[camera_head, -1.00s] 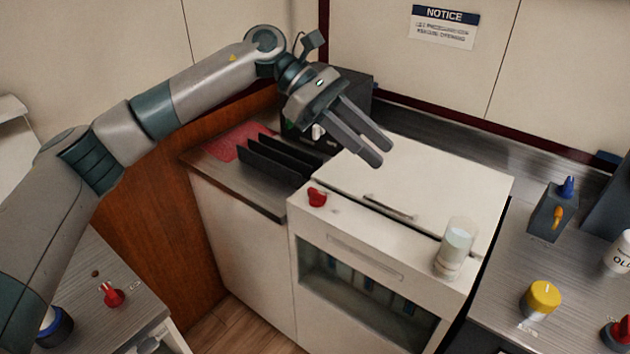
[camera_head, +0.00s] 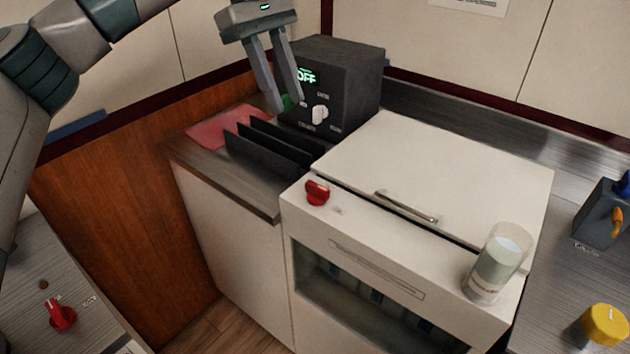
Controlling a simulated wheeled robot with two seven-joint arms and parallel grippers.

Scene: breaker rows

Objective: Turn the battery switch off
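No readable label marks one control as the battery switch. A red rotary knob (camera_head: 317,192) sits on the front left of the white cabinet top. Another red rotary knob (camera_head: 60,315) is on the lower left counter, with small marks beside it. A black box (camera_head: 345,75) at the back has a lit green display (camera_head: 307,76) reading OFF and a white knob (camera_head: 320,114). My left gripper (camera_head: 287,108) is open, fingers pointing down in front of the box's left side. A small green part shows between its fingertips; I cannot tell if they touch it. My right gripper is not in view.
Black upright plates (camera_head: 268,145) and a red mat (camera_head: 222,130) lie below the gripper. A clear cup (camera_head: 497,262) stands on the white cabinet (camera_head: 440,180). At right are a grey box with an orange lever (camera_head: 617,221) and a yellow knob (camera_head: 603,325).

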